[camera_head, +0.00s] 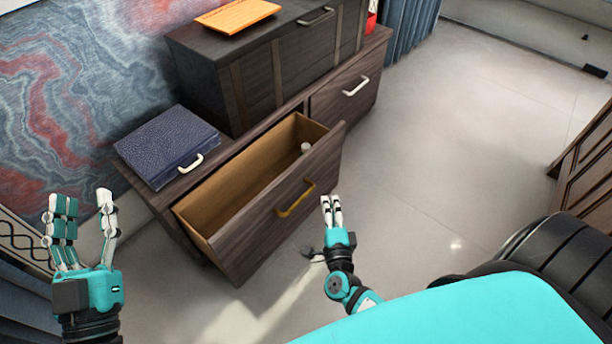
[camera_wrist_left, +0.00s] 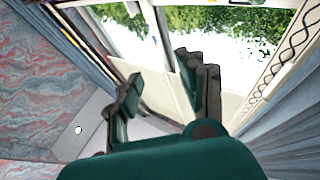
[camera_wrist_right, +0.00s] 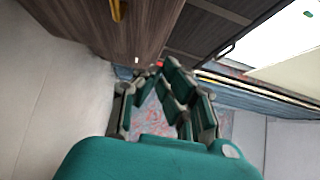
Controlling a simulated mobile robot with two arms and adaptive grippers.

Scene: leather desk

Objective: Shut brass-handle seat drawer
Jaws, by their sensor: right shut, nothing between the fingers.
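The brass-handle drawer (camera_head: 258,222) is pulled well out of the dark wood seat unit. Its brass handle (camera_head: 296,199) is on the front panel, and the handle also shows at the top of the right wrist view (camera_wrist_right: 117,10). A small pale object (camera_head: 305,147) is inside the drawer near its far end. My right gripper (camera_head: 331,203) is shut and empty, just right of the drawer front and apart from the handle. My left gripper (camera_head: 84,203) is open and empty, raised at the far left, away from the drawer.
A second drawer with a white handle (camera_head: 356,86) is closed farther along. A blue case (camera_head: 168,146) and a dark chest (camera_head: 262,72) with an orange board (camera_head: 237,15) stand on the unit. Free floor (camera_head: 470,130) lies to the right.

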